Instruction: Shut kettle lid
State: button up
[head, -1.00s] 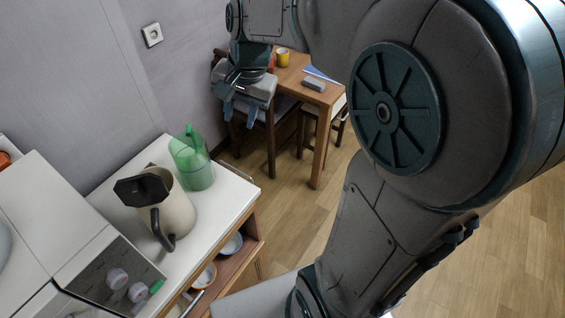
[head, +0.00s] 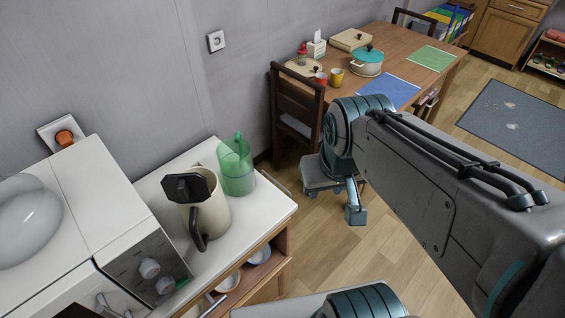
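The cream kettle (head: 212,216) stands upright on the white counter, with its dark handle (head: 198,240) toward the camera. Its dark lid (head: 186,187) is raised and tilted at the left of the kettle's top, and part of the open rim shows beside it. My gripper (head: 350,212) hangs in the air right of the counter, in front of the dining table, well apart from the kettle. One finger shows clearly; the other is not clear, so its opening cannot be judged. Nothing is seen held in it.
A green translucent jug (head: 236,168) stands close behind the kettle, to its right. A white appliance with knobs (head: 149,268) is at the left. Bowls (head: 228,282) sit on the shelf below the counter (head: 262,205). A chair (head: 296,105) and dining table (head: 398,62) stand behind my arm.

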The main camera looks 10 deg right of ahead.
aim_at(192, 187)
jog(key=k, duration=0.5)
jog(key=z, duration=0.7)
jog(key=i, duration=0.7)
jog(key=u, duration=2.45)
